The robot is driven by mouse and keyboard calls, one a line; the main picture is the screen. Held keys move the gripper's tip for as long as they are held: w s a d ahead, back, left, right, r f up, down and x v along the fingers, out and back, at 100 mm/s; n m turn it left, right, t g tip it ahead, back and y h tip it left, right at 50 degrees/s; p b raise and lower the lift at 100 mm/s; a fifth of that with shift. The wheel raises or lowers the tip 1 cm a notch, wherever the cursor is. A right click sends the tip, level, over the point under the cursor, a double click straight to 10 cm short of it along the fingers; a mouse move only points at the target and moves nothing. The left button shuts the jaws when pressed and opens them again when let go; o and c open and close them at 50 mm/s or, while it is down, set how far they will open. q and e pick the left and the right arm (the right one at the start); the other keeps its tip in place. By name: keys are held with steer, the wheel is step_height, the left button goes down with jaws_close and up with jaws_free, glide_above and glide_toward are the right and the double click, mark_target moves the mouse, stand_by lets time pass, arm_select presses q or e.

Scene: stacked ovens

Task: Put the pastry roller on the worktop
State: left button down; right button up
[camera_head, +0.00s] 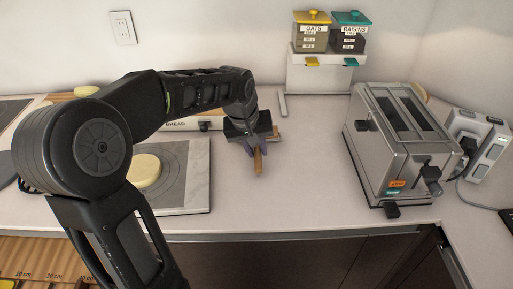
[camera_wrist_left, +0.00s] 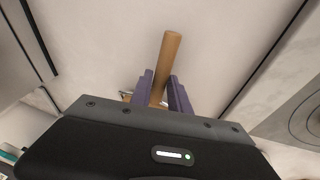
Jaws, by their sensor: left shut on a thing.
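The pastry roller (camera_head: 258,163) is a wooden rod. My left gripper (camera_head: 257,148), with purple fingers, is shut on it above the white worktop (camera_head: 310,190), between the board and the toaster. In the left wrist view the roller (camera_wrist_left: 168,58) sticks out from between the two purple fingers (camera_wrist_left: 161,90), slightly tilted. The gripper's body hides the rest of it. I cannot tell whether it touches the worktop. My right gripper is not in view.
A silver toaster (camera_head: 398,146) stands to the right. A marbled board (camera_head: 196,180) with a round of dough (camera_head: 145,171) lies to the left. Oats (camera_head: 311,33) and raisins (camera_head: 348,35) containers hold the back. The worktop between board and toaster is clear.

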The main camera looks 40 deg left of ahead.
arm_select(q)
steer(key=c, duration=1.2)
jaws_free()
steer(key=shift+c, duration=0.2)
steer(key=shift+r+p, duration=0.25)
steer(key=shift+p, duration=0.05)
steer(key=v, duration=1.2)
steer(key=shift+f, duration=0.1)
